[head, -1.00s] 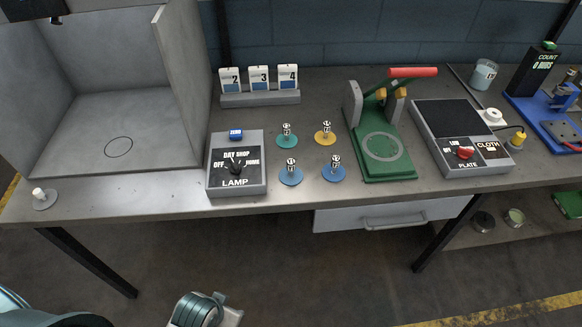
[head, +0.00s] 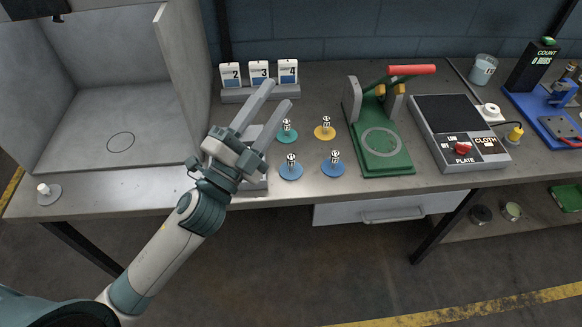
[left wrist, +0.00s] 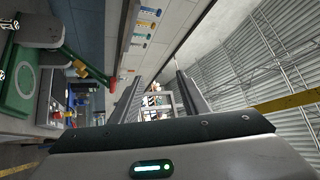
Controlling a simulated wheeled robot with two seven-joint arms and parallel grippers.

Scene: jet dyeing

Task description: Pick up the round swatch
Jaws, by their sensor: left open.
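Several round swatches with small numbered knobs lie flat on the bench in the head view: a teal one (head: 287,137), a yellow one (head: 325,133), a blue one (head: 290,173) and another blue one (head: 333,171). I cannot tell which one is meant. My left gripper (head: 280,94) is open and empty, its fingers pointing up and right over the lamp box (head: 262,184), left of the swatches. In the left wrist view its two fingers (left wrist: 160,80) are apart with nothing between them; no swatch is clear there. My right gripper is out of view.
A grey rack with numbered cards (head: 262,95) stands behind the swatches. A green press (head: 394,160) with a red handle is to their right, then a plate device (head: 465,148). A grey booth (head: 80,150) stands left. Bare bench lies in front of the swatches.

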